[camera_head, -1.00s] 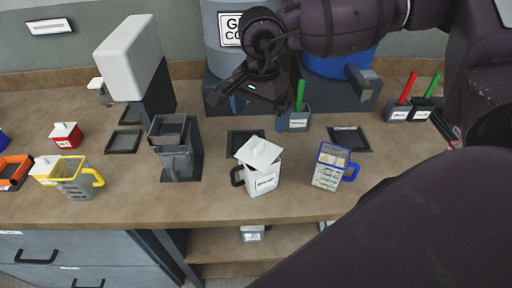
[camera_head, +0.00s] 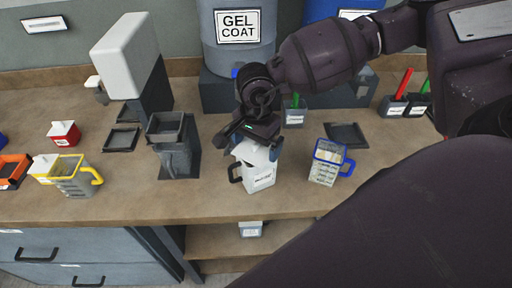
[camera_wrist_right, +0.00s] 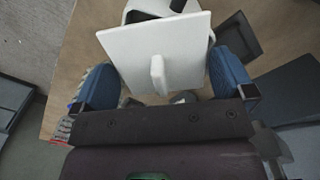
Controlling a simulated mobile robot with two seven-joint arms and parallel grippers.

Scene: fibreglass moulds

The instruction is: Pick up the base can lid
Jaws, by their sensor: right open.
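The white square base can lid (camera_head: 246,154) sits on top of the white base can (camera_head: 262,179), which has a dark handle on its left. In the right wrist view the lid (camera_wrist_right: 140,48) shows as a flat plate with a raised grip tab in its middle. My right gripper (camera_wrist_right: 164,80) is open, its two blue-padded fingers on either side of the tab, with gaps to it. In the head view my right gripper (camera_head: 262,146) is just above the lid and hides part of it. My left gripper is not in view.
A jug with a blue rim (camera_head: 326,163) stands close to the right of the can. A dark grey container (camera_head: 175,150) stands to its left, with a yellow-handled jug (camera_head: 76,178) further left. The gel coat drum (camera_head: 236,48) is behind. Bare counter lies in front.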

